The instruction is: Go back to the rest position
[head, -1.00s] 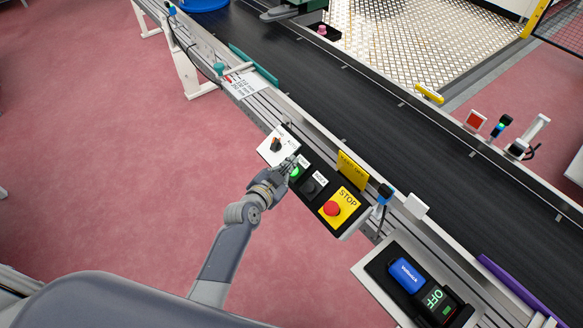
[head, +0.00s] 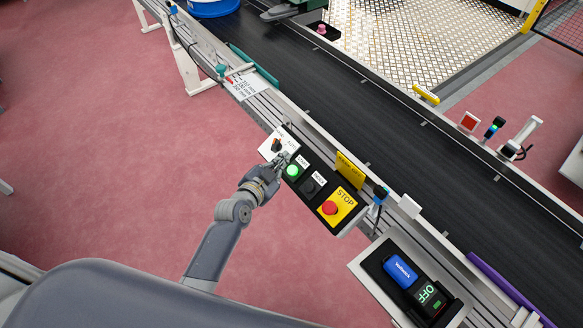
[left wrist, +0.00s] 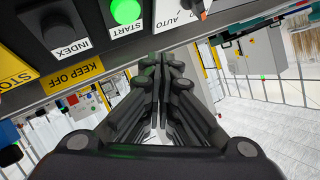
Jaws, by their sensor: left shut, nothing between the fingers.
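My left gripper (head: 277,162) is shut and empty at the near edge of the control panel, just left of the lit green start button (head: 292,170). In the left wrist view the gripper's closed fingers (left wrist: 163,65) point toward the panel, with the green button (left wrist: 125,10) above and left of them. I cannot tell whether the fingertips touch the panel's edge. The right gripper is not in view.
The panel also bears a selector knob (head: 276,145), a black index button (head: 310,186) and a red stop button (head: 330,208). A dark conveyor belt (head: 370,135) runs behind it. A blue device (head: 400,270) sits in a tray at the lower right. Open pink floor (head: 110,180) lies left.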

